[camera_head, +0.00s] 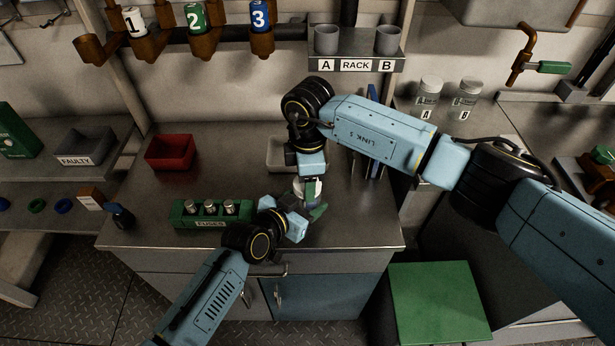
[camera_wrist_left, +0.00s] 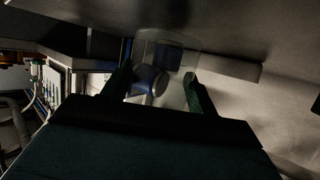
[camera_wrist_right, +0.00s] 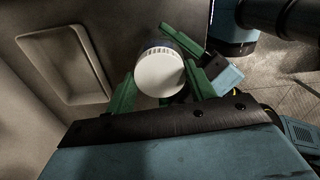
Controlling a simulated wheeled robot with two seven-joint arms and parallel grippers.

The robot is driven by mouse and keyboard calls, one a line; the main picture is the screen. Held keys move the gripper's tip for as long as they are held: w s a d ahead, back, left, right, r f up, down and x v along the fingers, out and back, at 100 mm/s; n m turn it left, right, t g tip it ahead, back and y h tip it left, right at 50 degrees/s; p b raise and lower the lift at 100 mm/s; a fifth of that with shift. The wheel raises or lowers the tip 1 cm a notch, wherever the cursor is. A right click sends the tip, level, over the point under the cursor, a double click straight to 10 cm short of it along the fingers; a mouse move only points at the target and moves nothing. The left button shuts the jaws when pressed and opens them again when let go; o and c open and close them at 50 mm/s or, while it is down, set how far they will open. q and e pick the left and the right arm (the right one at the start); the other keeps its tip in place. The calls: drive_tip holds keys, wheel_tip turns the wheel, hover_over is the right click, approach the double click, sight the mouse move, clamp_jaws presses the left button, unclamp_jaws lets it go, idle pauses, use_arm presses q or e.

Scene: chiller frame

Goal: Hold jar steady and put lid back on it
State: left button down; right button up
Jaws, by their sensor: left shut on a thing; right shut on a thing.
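The white ribbed lid (camera_wrist_right: 160,72) is between the green fingers of my right gripper (camera_wrist_right: 163,88), which is shut on it and comes down from above. The clear jar (camera_wrist_left: 146,52) is between the fingers of my left gripper (camera_wrist_left: 155,88), which is shut on it from the side. Dark blue pieces with a grey end show through the jar wall. In the head view both grippers meet over the bench, and a small white part (camera_head: 312,188) shows between them. The lid is at the jar's top, but I cannot tell whether it is seated.
A green fuse block (camera_head: 211,223) with several fuses stands left of the grippers on the bench (camera_head: 150,215). A red bin (camera_head: 170,152) is behind it. A pale tray (camera_head: 278,154) lies behind the grippers, partly hidden by my right arm. Jars A and B (camera_head: 429,92) stand on the right shelf.

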use_arm(q)
drive_tip(key=shift+s+d, duration=0.1)
use_arm(e)
drive_tip(key=shift+a+m, duration=0.15)
drive_tip(key=shift+m, duration=0.65)
drive_tip(key=o, duration=0.9)
drive_tip(key=shift+c, duration=0.2)
drive_tip(key=shift+o, duration=1.4)
drive_tip(key=shift+s, duration=0.1)
wheel_tip(320, 180, up, 12)
drive_tip(key=shift+w, duration=0.2)
